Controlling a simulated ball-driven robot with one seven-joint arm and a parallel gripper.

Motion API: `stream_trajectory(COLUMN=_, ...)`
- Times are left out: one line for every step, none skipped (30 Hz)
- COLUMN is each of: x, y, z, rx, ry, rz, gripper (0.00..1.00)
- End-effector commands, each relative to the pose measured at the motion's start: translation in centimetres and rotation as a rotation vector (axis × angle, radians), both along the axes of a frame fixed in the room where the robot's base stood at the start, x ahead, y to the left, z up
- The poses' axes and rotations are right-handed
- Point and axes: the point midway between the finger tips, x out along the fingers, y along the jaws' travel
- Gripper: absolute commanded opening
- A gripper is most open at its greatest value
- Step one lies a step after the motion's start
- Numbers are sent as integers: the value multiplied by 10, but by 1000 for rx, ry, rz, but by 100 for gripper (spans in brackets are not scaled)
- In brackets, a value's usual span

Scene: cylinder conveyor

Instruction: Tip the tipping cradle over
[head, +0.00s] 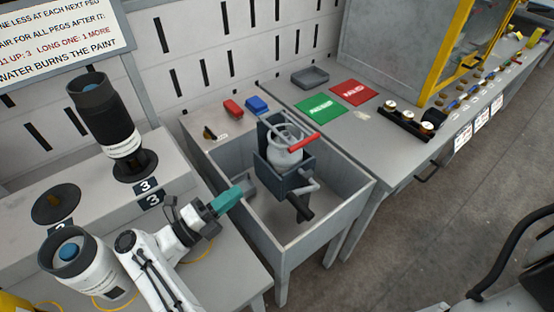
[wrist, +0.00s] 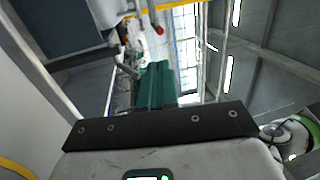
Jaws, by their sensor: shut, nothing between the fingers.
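The tipping cradle (head: 270,165) is a dark grey holder inside a light grey sink-like basin in the head view. A pale grey round vessel (head: 285,155) sits in it, and a bar with a red grip (head: 303,142) crosses its upper side. My gripper (head: 227,200) has teal fingers, is shut and empty, and is at the basin's left edge, left of the cradle and apart from it. In the wrist view the teal fingers (wrist: 156,85) are together. A rod with a red end (wrist: 159,30) shows beyond them.
The basin's front wall (head: 320,235) stands between open floor and the cradle. Green (head: 319,109) and red (head: 354,92) mats and a grey tray (head: 310,77) lie on the right bench. Red (head: 233,108) and blue (head: 257,105) blocks sit behind the basin.

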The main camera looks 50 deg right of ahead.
Motion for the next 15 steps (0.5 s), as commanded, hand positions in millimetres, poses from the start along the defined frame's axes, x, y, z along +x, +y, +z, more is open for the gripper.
stream_trajectory(x=-1, y=1, z=0, rx=2, ry=0, rz=-2, gripper=0)
stream_trajectory(x=-1, y=1, z=-1, rx=2, ry=0, rz=-3, gripper=0)
stream_trajectory(x=-1, y=1, z=0, rx=2, ry=0, rz=-3, gripper=0)
stream_trajectory(x=0, y=1, z=0, rx=2, ry=0, rz=-2, gripper=0)
stream_trajectory(x=0, y=0, z=0, rx=1, ry=0, rz=-2, gripper=0)
stream_trajectory(x=0, y=0, z=0, rx=1, ry=0, rz=-2, gripper=0)
stream_trajectory(x=0, y=0, z=0, rx=1, ry=0, rz=-2, gripper=0)
stream_trajectory(x=0, y=0, z=0, rx=1, ry=0, rz=-1, gripper=0)
stream_trajectory(x=0, y=0, z=0, rx=1, ry=0, rz=-1, gripper=0)
stream_trajectory(x=-1, y=-1, z=0, rx=0, ry=0, rz=-1, gripper=0)
stream_trajectory(x=-1, y=-2, z=1, rx=0, ry=0, rz=-2, gripper=0)
stream_trajectory(x=-1, y=-4, z=2, rx=0, ry=1, rz=-2, gripper=0)
stream_trajectory(x=-2, y=-7, z=2, rx=0, ry=1, rz=-2, gripper=0)
stream_trajectory(x=-3, y=-9, z=3, rx=-1, ry=1, rz=-2, gripper=0)
stream_trajectory(x=-4, y=-14, z=5, rx=0, ry=0, rz=-2, gripper=0)
